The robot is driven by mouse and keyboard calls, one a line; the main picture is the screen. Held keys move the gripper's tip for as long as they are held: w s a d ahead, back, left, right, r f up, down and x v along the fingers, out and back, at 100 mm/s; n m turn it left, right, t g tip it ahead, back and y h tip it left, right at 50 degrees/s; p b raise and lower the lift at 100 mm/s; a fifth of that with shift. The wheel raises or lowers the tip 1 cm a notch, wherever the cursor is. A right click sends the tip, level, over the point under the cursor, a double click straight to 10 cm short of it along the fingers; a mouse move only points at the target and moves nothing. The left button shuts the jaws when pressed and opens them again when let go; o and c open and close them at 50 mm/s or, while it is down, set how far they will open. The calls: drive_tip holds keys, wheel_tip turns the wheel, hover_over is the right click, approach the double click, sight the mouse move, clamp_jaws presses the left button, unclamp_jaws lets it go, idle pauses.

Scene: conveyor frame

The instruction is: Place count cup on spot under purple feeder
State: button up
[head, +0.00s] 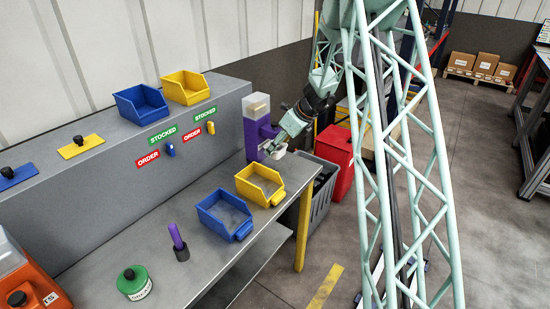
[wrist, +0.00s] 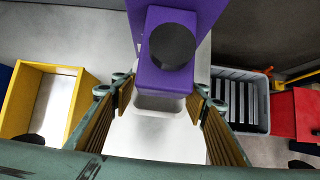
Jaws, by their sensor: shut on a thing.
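The purple feeder (head: 252,139) stands at the far right end of the bench, with a clear hopper on top. Its purple body and dark round opening fill the upper middle of the wrist view (wrist: 152,80). My gripper (head: 275,148) is at the feeder's front right side. In the wrist view its two fingers (wrist: 160,115) are on either side of a pale white count cup (wrist: 155,138), shut on it. The cup is in front of and partly below the purple spout, which hides its far part. The spot under the feeder is hidden, and I cannot tell whether the cup touches the bench.
A yellow bin (head: 260,184) and a blue bin (head: 224,214) sit on the bench left of the feeder. A purple-handled tool (head: 177,240) and a green-lidded can (head: 134,283) are nearer. A grey crate (head: 322,190) and a red bin (head: 338,158) stand beyond the bench end.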

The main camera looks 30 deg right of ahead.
drive_tip(key=shift+f, duration=0.1)
idle(0.3)
wheel_tip(320, 180, down, 4)
drive_tip(key=shift+f+b, duration=0.15)
drive_tip(key=shift+b, duration=0.5)
drive_tip(key=shift+w+a+f, duration=0.1)
drive_tip(key=shift+w+f, duration=0.1)
drive_tip(key=shift+f, duration=0.15)
drive_tip(key=o, duration=0.9)
drive_tip(key=shift+s+r, duration=0.3)
drive_tip(key=shift+r, duration=0.45)
drive_tip(key=p+v, duration=0.2)
drive_tip(key=v, duration=0.8)
drive_tip(key=shift+s+d+r, duration=0.2)
drive_tip(key=shift+s+r, duration=0.05)
